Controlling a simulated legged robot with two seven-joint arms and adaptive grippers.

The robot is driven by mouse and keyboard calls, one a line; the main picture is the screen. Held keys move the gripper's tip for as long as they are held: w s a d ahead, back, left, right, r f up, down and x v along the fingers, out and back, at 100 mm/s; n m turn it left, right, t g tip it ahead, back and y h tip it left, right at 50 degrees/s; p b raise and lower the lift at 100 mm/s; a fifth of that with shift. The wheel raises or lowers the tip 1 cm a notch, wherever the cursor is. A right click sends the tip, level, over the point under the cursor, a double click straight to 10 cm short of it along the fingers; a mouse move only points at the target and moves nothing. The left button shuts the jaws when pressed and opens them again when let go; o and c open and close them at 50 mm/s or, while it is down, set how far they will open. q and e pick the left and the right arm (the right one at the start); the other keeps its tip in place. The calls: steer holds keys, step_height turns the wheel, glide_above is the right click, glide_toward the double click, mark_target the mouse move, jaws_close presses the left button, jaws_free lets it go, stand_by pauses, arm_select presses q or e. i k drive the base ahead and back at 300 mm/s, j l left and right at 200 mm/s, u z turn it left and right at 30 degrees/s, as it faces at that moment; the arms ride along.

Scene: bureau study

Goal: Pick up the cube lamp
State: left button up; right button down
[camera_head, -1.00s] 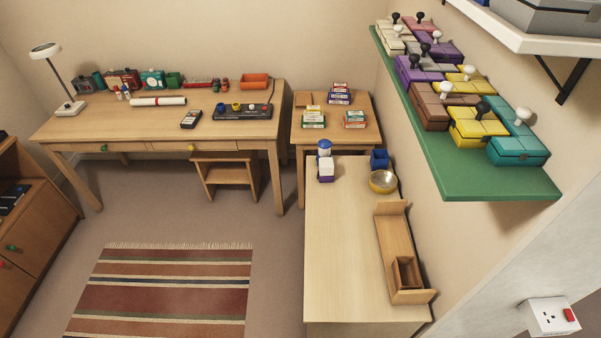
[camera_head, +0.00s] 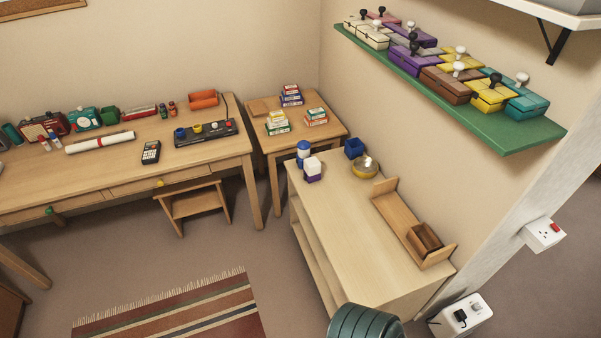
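A small cube with a white top and a purple lower part (camera_head: 313,169) stands on the near-left far end of the low pale cabinet (camera_head: 345,225). It may be the cube lamp, but I cannot tell for sure. A blue-and-white round container (camera_head: 303,150) stands right behind it. A dark blue open cube-shaped holder (camera_head: 354,148) stands to its right, near the wall. Neither of my grippers is in view, and nothing here is being held.
A gold bowl (camera_head: 365,169) and a wooden book rack (camera_head: 407,228) take up the cabinet's wall side. A green shelf (camera_head: 505,143) with several boxes overhangs to the right. A teal ribbed object (camera_head: 362,324) shows at the bottom edge.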

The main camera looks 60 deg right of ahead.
mark_target(312, 167)
steer(key=i+z, duration=0.4)
steer(key=i+j+z, duration=0.25)
steer(key=z, duration=0.15)
steer(key=i+z, duration=0.25)
steer(key=z, duration=0.2)
steer(key=i+z, duration=0.3)
steer(key=z, duration=0.15)
steer(key=i+j+z, duration=0.15)
steer(key=z, duration=0.25)
steer(key=i+j+z, duration=0.25)
steer(key=z, duration=0.2)
steer(key=i+j+z, duration=0.25)
steer(key=z, duration=0.2)
steer(key=j, duration=0.05)
